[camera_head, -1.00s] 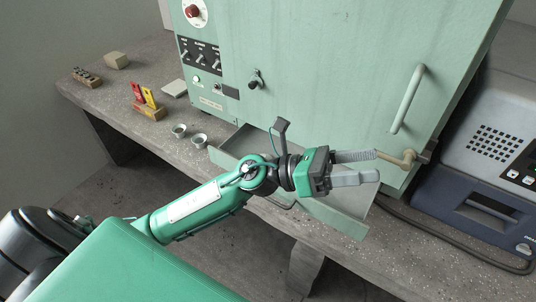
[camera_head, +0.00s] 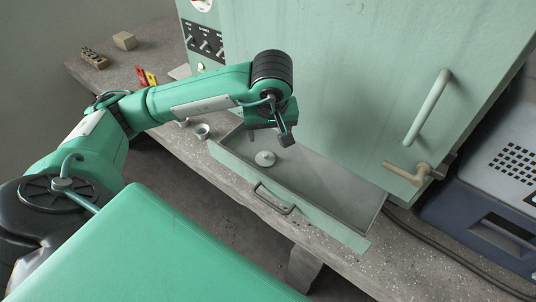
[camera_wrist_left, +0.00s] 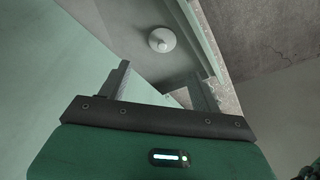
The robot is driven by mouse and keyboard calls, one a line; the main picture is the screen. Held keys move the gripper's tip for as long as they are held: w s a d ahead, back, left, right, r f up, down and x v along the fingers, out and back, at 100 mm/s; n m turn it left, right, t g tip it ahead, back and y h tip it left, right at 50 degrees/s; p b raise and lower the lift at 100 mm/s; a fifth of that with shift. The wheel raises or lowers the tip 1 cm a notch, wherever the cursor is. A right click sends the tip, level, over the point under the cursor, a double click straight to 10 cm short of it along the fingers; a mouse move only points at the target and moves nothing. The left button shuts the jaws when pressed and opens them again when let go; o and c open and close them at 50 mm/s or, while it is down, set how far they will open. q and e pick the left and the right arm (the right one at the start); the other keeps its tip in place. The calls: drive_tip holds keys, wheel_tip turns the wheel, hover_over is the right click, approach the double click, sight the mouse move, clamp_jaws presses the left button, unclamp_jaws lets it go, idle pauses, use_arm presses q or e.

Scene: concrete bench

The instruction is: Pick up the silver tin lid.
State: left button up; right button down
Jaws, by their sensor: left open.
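The silver tin lid (camera_head: 265,158) is a small round disc with a knob. It lies in the left part of the open drawer (camera_head: 335,190), and it also shows in the left wrist view (camera_wrist_left: 161,40). My right gripper is not in view.
The green cabinet (camera_head: 350,70) rises behind the drawer, with a long handle (camera_head: 428,108) and a tan lever (camera_head: 408,174). A small cup (camera_head: 202,131) stands left of the drawer. A blue-grey machine (camera_head: 490,215) stands at right. The drawer's right part looks empty.

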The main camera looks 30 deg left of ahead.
use_arm(q)
hover_over(266, 155)
drive_tip(key=s+d, duration=0.1)
wheel_tip(266, 155, down, 8)
drive_tip(key=shift+s+f, duration=0.1)
drive_tip(key=shift+f, duration=0.1)
drive_tip(key=p+x, duration=0.1)
drive_tip(key=x, duration=0.3)
drive_tip(key=shift+a+f, duration=0.2)
drive_tip(key=shift+f, duration=0.15)
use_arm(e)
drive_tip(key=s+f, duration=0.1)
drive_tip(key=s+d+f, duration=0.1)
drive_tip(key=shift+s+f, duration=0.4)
use_arm(q)
drive_tip(key=shift+c, duration=0.3)
drive_tip(key=c, duration=0.7)
